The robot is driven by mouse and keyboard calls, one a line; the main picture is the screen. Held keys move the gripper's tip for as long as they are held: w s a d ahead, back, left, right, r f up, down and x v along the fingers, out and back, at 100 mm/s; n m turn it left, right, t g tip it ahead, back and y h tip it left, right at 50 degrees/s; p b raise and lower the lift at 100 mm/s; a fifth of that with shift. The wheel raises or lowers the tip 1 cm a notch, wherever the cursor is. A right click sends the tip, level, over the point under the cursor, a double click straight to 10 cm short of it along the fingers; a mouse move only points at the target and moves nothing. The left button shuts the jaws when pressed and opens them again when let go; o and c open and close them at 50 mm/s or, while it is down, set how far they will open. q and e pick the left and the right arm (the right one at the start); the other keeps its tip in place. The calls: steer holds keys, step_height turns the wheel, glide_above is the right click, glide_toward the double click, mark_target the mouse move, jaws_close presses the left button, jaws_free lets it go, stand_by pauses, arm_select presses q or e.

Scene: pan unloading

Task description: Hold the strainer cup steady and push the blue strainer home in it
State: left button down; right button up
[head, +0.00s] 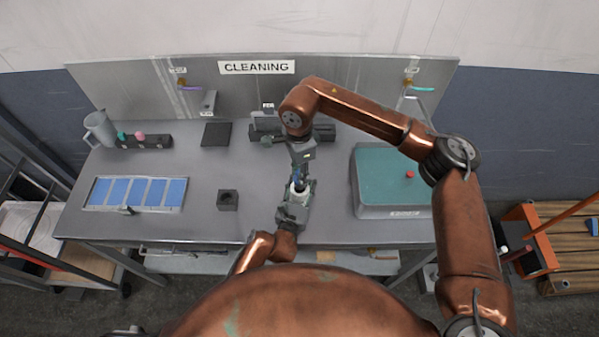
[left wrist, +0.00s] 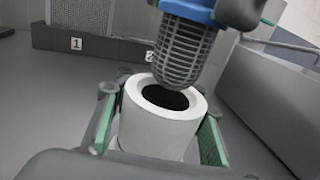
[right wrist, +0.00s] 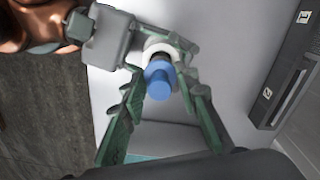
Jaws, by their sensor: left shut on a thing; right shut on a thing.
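The white strainer cup (left wrist: 160,128) stands upright between the green-padded fingers of my left gripper (left wrist: 158,108), its round dark opening facing up. My left gripper is shut on it. The blue strainer (right wrist: 160,82) has a blue top and a grey mesh basket. My right gripper (head: 299,172) is shut on its blue top. In the left wrist view the basket (left wrist: 183,52) hangs over the back of the cup's opening, slightly tilted; its lower end appears above the rim, not inside. In the head view both grippers meet near the table's front middle and mostly hide the cup.
A grey tub with a teal inside (head: 366,208) holding a small red item stands right. A tray with blue panels (head: 92,198) and a dark square block (head: 227,207) lie left. A dark numbered rack (left wrist: 100,45) stands behind. A grey jug (head: 100,128) is back left.

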steer(key=shift+f, duration=2.35)
stand_by(1.2)
steer(key=o, duration=1.2)
steer(key=shift+o, duration=0.2)
step_height(320, 180, up, 12)
steer(key=shift+w, duration=0.15)
arm_select(q)
steer(key=c, duration=1.1)
jaws_free()
